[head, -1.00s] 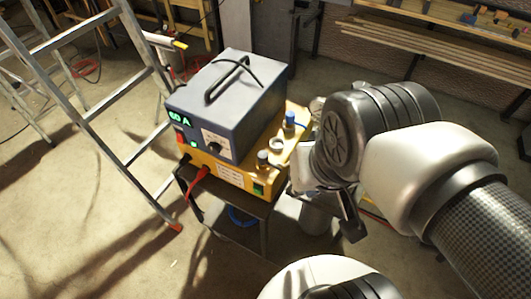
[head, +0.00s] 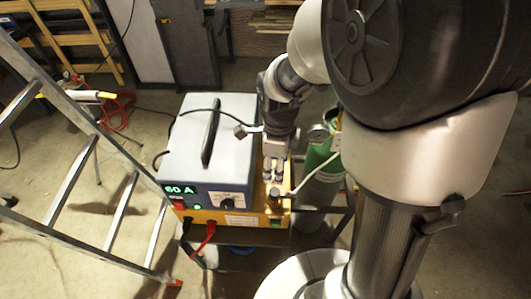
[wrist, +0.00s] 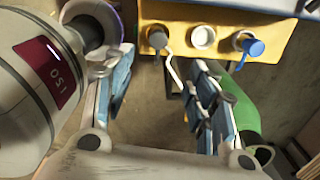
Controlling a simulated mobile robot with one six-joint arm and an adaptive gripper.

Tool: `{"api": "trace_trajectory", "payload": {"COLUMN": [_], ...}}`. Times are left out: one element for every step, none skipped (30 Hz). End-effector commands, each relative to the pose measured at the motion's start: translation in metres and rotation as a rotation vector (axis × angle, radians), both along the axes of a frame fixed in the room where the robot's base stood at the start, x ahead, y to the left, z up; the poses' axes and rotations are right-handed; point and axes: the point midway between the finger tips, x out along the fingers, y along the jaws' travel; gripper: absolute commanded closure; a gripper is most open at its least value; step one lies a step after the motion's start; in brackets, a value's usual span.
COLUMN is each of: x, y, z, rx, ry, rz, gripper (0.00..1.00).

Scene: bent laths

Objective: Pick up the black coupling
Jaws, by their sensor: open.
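The black coupling (head: 275,192) stands on the front part of the yellow unit's top in the head view, with a pale hose beside it. In the wrist view the dark round coupling (wrist: 157,38) is the leftmost of the three fittings on the yellow top. My gripper (head: 274,172) points down just behind and above it. In the wrist view my gripper (wrist: 160,65) has its blue-grey fingers wide apart, with the pale hose showing between them. The coupling appears just beyond the fingertips. I cannot tell whether they touch it.
A white ring (wrist: 203,37) and a blue-handled fitting (wrist: 250,47) sit beside the coupling. The grey power box (head: 208,145) rests on the yellow unit (head: 240,219), close to my gripper. A green cylinder (head: 320,163) stands to the right. A ladder (head: 75,120) stands left.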

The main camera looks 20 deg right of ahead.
Motion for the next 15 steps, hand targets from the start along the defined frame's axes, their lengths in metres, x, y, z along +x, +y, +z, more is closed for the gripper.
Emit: {"api": "trace_trajectory", "payload": {"x": [-0.001, -0.001, -0.001, -0.001, -0.001, -0.001, -0.001, -0.001, 0.0, 0.0, 0.0, 0.0, 0.001, 0.001, 0.001], "y": [0.0, 0.0, 0.0, -0.001, -0.001, -0.001, -0.001, -0.001, -0.001, -0.001, -0.001, -0.001, -0.001, -0.001, -0.001], "z": [-0.015, -0.022, -0.031, -0.038, -0.045, -0.054, -0.06, -0.067, -0.075, -0.08, -0.085, -0.091, -0.094, -0.097, -0.1], "rx": [0.0, 0.0, 0.0, 0.0, 0.0, 0.0, 0.0, 0.0, 0.0, 0.0, 0.0, 0.0, 0.0, 0.0, -0.001], "ry": [0.007, 0.006, 0.007, 0.006, 0.006, 0.006, 0.006, 0.006, 0.006, 0.005, 0.005, 0.005, 0.002, 0.002, 0.003], "rz": [0.001, 0.001, 0.002, 0.002, 0.002, 0.002, 0.002, 0.003, 0.003, 0.003, 0.003, 0.003, 0.003, 0.003, 0.003], "gripper": [0.48, 0.48, 0.48, 0.48, 0.48, 0.48, 0.48, 0.48, 0.48, 0.48, 0.48, 0.48, 0.48, 0.48, 0.48]}}
